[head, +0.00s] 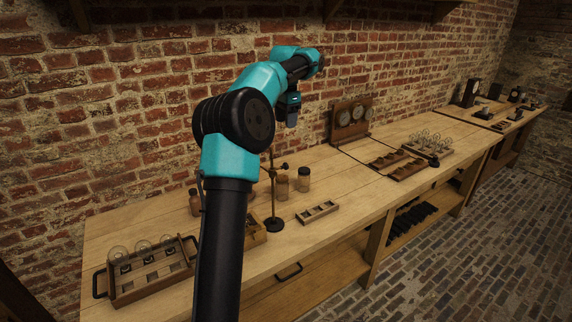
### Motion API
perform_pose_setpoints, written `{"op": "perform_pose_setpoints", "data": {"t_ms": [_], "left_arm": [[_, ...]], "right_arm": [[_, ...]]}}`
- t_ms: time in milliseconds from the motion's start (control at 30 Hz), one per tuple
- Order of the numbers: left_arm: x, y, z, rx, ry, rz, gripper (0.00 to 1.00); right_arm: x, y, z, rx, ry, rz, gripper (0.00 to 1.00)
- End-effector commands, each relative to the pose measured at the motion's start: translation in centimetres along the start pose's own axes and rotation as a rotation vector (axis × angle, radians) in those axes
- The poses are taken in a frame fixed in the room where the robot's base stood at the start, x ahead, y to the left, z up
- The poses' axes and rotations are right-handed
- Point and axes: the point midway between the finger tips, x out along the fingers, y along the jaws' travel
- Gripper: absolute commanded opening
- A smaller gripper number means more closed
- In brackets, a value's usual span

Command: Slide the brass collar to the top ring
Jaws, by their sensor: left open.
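A dark stand with a thin upright rod (272,195) and a round base (274,224) stands on the bench, just right of my left forearm. A small dark clamp-like piece (284,167) sticks out to the right near the visible top of the rod. I cannot make out for certain which part is the brass collar, nor the rings. My left gripper (292,122) is open and hangs in the air above the stand, apart from it and a little to its right. My left arm may hide part of the stand's left side. My right gripper is out of view.
Jars (303,180) stand right of the rod, with a small wooden tray (317,211) in front. A handled crate (150,291) with glass bulbs is at the left. A gauge panel (351,119) stands against the brick wall. Bare bench lies right of the small tray.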

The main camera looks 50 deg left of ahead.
Motion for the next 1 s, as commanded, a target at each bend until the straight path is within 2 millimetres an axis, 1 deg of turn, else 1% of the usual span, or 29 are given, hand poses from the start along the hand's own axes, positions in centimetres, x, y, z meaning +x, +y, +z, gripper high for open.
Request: {"op": "perform_pose_setpoints", "data": {"t_ms": [167,267,800,1000], "left_arm": [[1.9,0.0,0.1,-0.001,-0.003,0.002,0.54],[3.4,0.0,0.1,-0.002,-0.004,0.002,0.54],[12.7,0.0,0.1,-0.001,-0.003,0.001,0.54],[15.6,0.0,0.1,-0.001,-0.003,0.001,0.54]], "right_arm": [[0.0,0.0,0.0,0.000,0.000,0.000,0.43],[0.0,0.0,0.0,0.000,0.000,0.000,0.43],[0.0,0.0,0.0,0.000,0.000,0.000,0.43],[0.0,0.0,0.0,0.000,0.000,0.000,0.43]]}}
